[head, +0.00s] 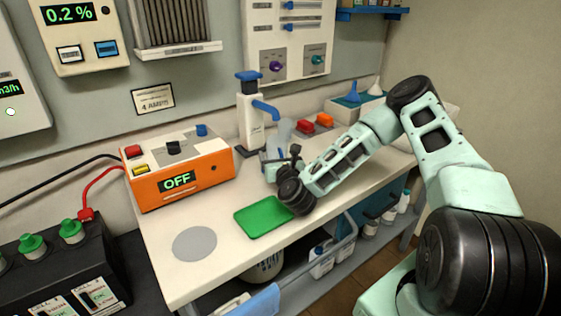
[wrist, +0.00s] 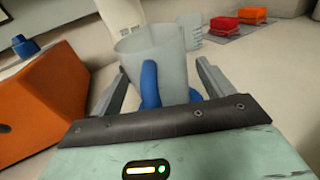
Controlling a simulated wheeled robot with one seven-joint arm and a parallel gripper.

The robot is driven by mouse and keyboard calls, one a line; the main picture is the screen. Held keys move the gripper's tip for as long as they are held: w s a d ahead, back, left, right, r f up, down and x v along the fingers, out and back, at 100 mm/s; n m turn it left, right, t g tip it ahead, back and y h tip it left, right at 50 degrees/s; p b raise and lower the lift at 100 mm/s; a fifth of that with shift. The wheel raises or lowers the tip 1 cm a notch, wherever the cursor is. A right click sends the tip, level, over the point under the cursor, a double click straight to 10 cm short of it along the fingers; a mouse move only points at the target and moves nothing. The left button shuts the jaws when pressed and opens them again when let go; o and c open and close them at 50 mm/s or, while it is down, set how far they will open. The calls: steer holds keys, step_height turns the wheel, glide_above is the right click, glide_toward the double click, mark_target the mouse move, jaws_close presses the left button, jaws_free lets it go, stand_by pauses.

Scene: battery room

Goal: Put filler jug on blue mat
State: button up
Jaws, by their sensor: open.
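The filler jug (wrist: 150,50) is a translucent open-topped vessel with a blue handle (wrist: 150,85), large in the wrist view. My gripper (wrist: 162,68) is open, with one finger on each side of the jug and the handle facing the wrist. I cannot tell whether the fingers touch it. In the head view my gripper (head: 281,158) is low over the bench, and the jug (head: 284,130) is partly hidden behind it.
A green mat (head: 262,218) and a grey disc (head: 194,243) lie empty at the front of the bench. An orange box (head: 190,180) reading OFF stands left. A white pump (head: 250,125) with blue spout stands behind.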

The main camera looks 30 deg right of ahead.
steer(key=b+v, duration=0.2)
steer(key=v, duration=1)
steer(key=shift+r, duration=0.1)
